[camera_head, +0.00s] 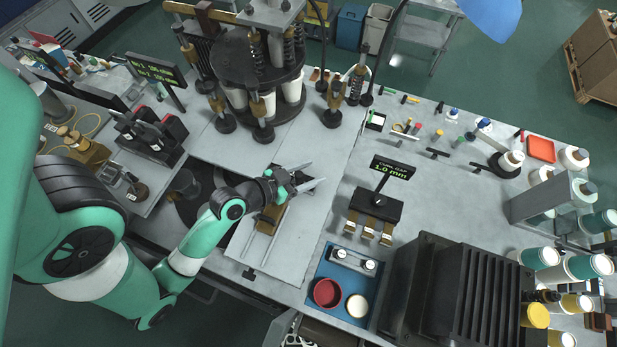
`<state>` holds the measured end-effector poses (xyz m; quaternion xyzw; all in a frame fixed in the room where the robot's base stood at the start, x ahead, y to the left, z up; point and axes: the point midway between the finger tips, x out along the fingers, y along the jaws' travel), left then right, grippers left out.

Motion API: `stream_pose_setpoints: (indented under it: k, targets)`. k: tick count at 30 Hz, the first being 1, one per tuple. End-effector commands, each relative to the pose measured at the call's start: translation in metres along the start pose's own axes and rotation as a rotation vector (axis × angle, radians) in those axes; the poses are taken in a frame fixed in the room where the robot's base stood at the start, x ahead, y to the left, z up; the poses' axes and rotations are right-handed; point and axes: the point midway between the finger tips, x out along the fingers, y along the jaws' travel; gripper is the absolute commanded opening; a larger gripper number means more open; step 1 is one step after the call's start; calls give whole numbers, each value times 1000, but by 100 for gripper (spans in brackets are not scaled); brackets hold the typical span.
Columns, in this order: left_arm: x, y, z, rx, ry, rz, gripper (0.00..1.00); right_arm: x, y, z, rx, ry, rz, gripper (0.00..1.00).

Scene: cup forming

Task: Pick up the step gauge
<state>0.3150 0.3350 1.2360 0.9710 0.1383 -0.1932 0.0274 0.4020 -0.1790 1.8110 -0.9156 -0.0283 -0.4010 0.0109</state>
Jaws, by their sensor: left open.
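My left gripper (316,173) reaches over the grey bench from the left. Its two pale fingers are apart, point right, and hold nothing. A brass-coloured bar (267,221) lies on a light metal plate just below and left of the gripper, partly hidden by my wrist. I cannot tell for sure whether it is the step gauge. A black block with several brass feet (370,229) stands to the right of the gripper, under a sign reading 1.0 mm (393,168). The gripper is apart from this block. My right gripper is not in view.
A blue tray (324,295) holds a metal piece with two knobs, a red ring and a cream disc. A large black ribbed housing (455,298) stands right of it. A column press (250,62) stands behind. The bench between gripper and sign is clear.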

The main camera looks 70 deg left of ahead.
Motion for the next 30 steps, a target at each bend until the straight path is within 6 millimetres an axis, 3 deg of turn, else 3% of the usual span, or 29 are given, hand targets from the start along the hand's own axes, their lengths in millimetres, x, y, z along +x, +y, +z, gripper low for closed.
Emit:
stream_pose_setpoints:
  k: [1,9,12,26,30]
  targets:
    - [0,0,0,0,0,0,62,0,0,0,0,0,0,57]
    - [0,0,0,0,0,1,13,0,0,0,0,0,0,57]
    - [0,0,0,0,0,1,0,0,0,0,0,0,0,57]
    - [-1,0,-2,1,2,1,0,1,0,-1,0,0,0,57]
    - [-7,0,-18,2,5,2,0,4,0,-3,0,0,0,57]
